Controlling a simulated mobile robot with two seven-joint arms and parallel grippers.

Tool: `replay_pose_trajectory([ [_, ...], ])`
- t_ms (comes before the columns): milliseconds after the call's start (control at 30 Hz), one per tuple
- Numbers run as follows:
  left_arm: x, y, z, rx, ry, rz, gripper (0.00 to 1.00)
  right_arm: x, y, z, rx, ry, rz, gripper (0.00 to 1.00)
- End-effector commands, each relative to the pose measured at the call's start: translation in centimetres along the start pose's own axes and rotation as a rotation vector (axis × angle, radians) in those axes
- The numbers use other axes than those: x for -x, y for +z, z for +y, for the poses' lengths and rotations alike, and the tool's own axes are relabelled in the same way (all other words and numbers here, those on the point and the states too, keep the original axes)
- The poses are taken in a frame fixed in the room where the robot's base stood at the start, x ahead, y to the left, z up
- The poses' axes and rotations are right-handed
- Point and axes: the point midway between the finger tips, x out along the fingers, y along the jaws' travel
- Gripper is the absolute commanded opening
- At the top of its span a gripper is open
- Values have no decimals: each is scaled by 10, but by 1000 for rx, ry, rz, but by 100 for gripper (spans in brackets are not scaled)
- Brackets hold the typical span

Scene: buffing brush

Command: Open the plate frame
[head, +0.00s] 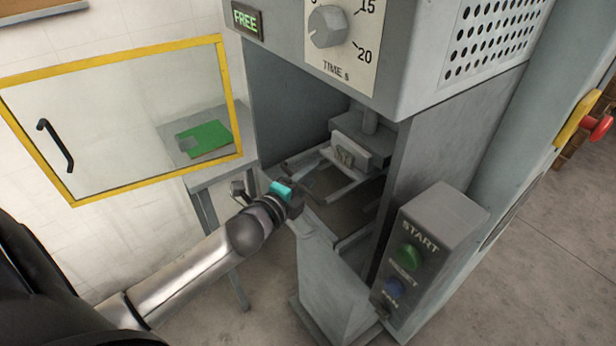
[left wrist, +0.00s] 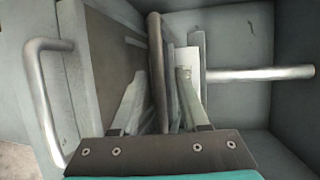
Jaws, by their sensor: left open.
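The plate frame (head: 325,168) is a pale metal frame inside the grey machine, below the press head (head: 358,148). I cannot tell for sure whether it is open or shut. My left gripper (head: 306,186) reaches into the machine's front opening, at the near left end of the frame. In the left wrist view its two fingers (left wrist: 160,105) are apart, with a rounded metal bar (left wrist: 156,60) between them. I cannot tell whether they touch the bar. A bent metal handle (left wrist: 47,100) shows to their left. My right gripper is not in view.
The clear guard door (head: 110,120) with yellow edges stands open at left. Behind it a green board (head: 205,139) lies on a side table (head: 195,181). A START button box (head: 425,255) juts out at front right. The display reads FREE (head: 246,19).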

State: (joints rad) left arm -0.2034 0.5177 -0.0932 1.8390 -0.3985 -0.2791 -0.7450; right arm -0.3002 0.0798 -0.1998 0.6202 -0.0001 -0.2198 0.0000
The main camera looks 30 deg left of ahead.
Motion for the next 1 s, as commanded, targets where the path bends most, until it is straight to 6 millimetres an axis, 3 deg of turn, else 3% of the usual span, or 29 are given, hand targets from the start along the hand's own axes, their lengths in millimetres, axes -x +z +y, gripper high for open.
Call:
replay_pose_trajectory([
  [167, 0, 0, 0, 0, 0, 0, 42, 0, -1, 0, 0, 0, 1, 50],
  [533, 0, 0, 0, 0, 0, 0, 1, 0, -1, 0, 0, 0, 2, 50],
  [1000, 0, 0, 0, 0, 0, 0, 0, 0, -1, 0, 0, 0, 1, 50],
])
